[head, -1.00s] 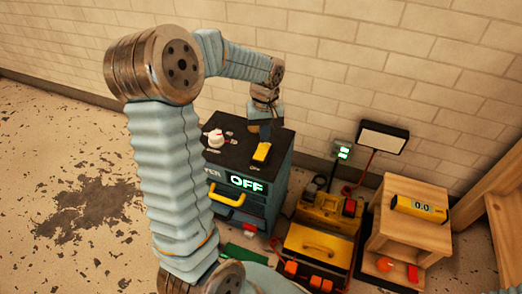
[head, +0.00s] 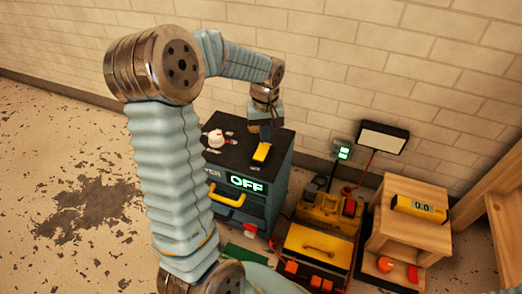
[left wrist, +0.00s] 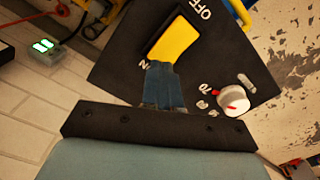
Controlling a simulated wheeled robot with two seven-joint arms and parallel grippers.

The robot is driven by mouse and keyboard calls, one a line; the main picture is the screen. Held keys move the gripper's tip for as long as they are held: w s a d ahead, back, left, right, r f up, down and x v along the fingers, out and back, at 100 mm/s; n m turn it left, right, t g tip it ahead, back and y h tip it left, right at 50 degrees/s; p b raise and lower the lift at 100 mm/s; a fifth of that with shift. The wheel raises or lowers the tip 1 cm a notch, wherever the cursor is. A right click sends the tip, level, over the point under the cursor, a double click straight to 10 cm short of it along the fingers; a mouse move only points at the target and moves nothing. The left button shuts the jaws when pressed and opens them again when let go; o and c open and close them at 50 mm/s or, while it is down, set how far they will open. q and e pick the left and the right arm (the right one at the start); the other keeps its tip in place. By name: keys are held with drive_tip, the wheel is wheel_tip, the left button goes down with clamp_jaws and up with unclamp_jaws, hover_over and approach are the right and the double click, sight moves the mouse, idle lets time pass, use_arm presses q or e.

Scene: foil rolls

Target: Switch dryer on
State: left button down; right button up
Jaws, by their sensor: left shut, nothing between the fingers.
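The dryer (head: 238,218) is a dark box with drawers, and its front display (head: 247,184) reads OFF in green. On its black top sits a yellow rocker switch (head: 262,152), which also shows in the left wrist view (left wrist: 174,42), with OFF lettering at one end and ON lettering, partly covered, at the other. My left gripper (left wrist: 161,68) is shut and empty, its fingertips at or very near the ON end of the switch. I cannot tell if they touch it. My right gripper is not in view.
A white dial knob (head: 216,138) with a red mark stands beside the switch on the dryer top. A yellow toolbox (head: 316,250), a wooden stand (head: 421,190) with a yellow meter, and a lamp (head: 382,137) are to the right. Open floor is at left.

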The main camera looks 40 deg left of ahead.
use_arm(q)
drive_tip(key=shift+f+b, duration=0.8)
drive_tip(key=shift+f, duration=0.3)
idle(0.4)
drive_tip(key=shift+r, duration=0.1)
wheel_tip(320, 180, up, 7)
drive_tip(key=p, duration=0.6)
idle(0.6)
